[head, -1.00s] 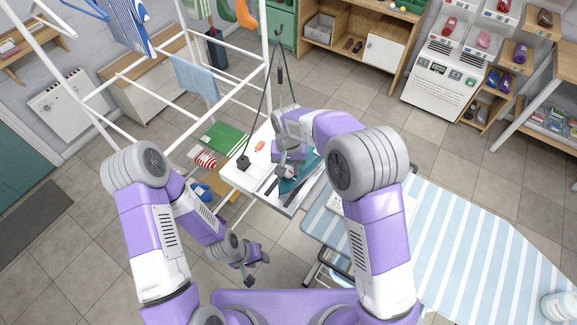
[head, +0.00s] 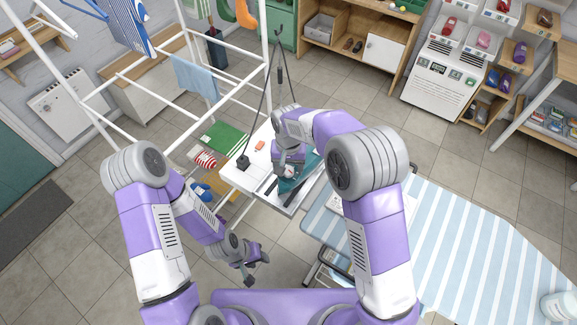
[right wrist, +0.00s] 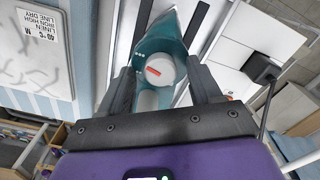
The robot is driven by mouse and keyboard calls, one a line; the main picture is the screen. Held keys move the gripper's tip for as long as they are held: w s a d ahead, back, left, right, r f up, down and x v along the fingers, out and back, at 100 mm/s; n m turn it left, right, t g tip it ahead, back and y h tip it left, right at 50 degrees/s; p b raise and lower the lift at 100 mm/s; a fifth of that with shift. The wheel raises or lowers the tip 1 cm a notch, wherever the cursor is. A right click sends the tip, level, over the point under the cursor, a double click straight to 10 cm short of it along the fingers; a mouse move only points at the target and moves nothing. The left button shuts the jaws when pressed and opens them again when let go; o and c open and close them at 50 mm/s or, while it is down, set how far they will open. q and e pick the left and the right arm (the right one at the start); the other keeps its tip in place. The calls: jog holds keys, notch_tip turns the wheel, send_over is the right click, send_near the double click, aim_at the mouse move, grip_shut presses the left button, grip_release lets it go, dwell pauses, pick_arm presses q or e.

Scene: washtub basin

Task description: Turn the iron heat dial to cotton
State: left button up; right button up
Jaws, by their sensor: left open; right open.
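The teal iron (head: 312,164) rests on a small white stand (head: 255,170) in the head view, partly hidden by my right arm. In the right wrist view the iron (right wrist: 176,32) points away from me, and its round white dial (right wrist: 160,70) with a red mark faces the camera. My right gripper (right wrist: 161,76) is open, its fingers on either side of the dial; I cannot tell whether they touch it. It also shows over the iron in the head view (head: 287,171). My left gripper (head: 246,277) is open and empty, low over the floor.
A blue-striped ironing board (head: 470,245) lies to the right. A white drying rack (head: 140,65) stands at left. A black block (head: 243,162) sits on the stand's left edge.

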aim_at(288, 170)
notch_tip(288, 170, up, 8)
jog(key=shift+f+p, duration=0.25)
jog(key=shift+p, duration=0.1)
dwell(0.4)
